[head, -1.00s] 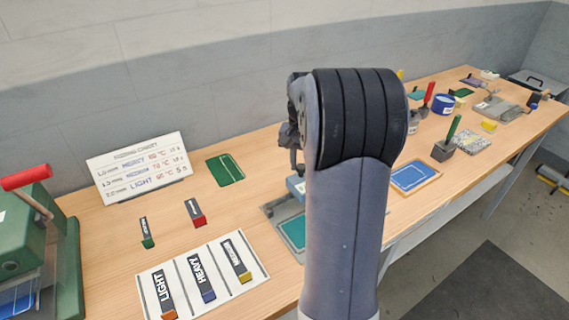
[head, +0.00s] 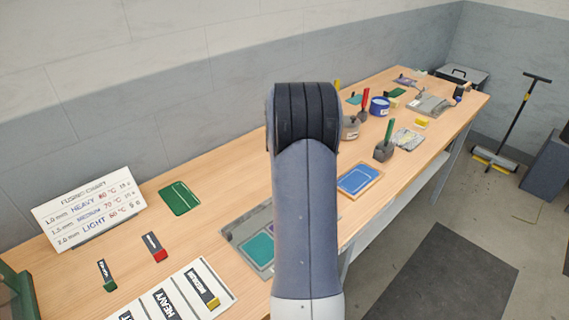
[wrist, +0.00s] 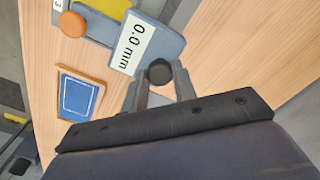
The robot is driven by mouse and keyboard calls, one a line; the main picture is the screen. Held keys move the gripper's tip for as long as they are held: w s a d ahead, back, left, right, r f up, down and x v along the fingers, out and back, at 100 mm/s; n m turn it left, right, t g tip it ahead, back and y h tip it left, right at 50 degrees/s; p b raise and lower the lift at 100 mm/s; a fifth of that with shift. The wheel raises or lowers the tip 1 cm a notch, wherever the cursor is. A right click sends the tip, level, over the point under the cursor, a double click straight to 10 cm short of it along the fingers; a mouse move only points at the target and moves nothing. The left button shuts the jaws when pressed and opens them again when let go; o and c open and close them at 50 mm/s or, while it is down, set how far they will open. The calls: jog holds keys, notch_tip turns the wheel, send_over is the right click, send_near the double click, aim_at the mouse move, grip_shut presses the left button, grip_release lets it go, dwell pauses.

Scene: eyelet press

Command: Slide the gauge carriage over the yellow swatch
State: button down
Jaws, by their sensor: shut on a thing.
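In the wrist view my gripper (wrist: 161,84) is shut on the black knob (wrist: 159,71) of the gauge carriage (wrist: 150,44), a grey-blue block with a "0.0 mm" readout. A yellow patch (wrist: 108,8), apparently the yellow swatch, shows at the top edge beside the carriage and is cut off by the frame. I cannot tell whether the carriage overlaps it. In the head view my arm hides the gripper, the carriage and the yellow patch. A grey plate (head: 234,236) with teal and purple patches shows left of my arm.
An orange knob (wrist: 73,24) is left of the carriage. A wooden-edged board with a blue panel (head: 360,179) lies right of my arm. A green-handled tool (head: 385,146) stands behind it. The label card (head: 212,273) and loose strips lie at the left.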

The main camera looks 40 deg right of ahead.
jog(key=c, duration=1.2)
grip_release()
jog(key=shift+d, duration=0.35)
jog(key=shift+c, duration=0.2)
jog(key=shift+o, duration=0.5)
jog(key=shift+a, duration=0.1)
jog(key=shift+r, duration=0.15)
notch_tip(320, 180, up, 11)
jog(key=shift+f+b, duration=0.2)
jog(key=shift+b, duration=0.15)
